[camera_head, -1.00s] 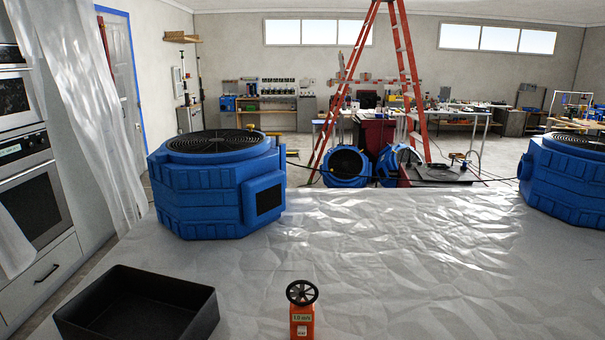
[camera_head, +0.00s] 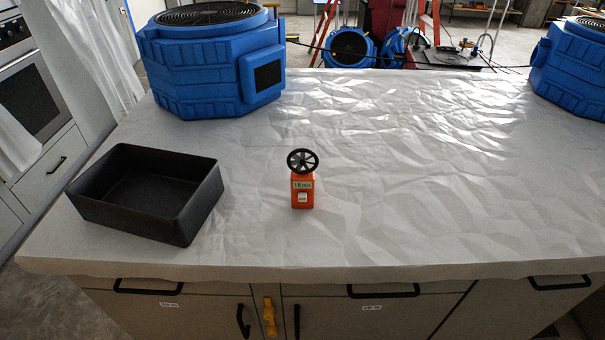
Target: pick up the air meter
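The air meter (camera_head: 302,190) stands upright on the covered counter, near the middle of the head view. It has an orange body with a small display and a white label, and a black fan wheel on top. Neither my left gripper nor my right gripper is in view.
An empty black open bin (camera_head: 190,221) sits left of the meter. A large blue air mover (camera_head: 205,72) stands at the back left and another (camera_head: 572,75) at the back right. The white sheeted counter (camera_head: 430,205) is clear right of the meter. Drawer handles (camera_head: 384,292) show along the front.

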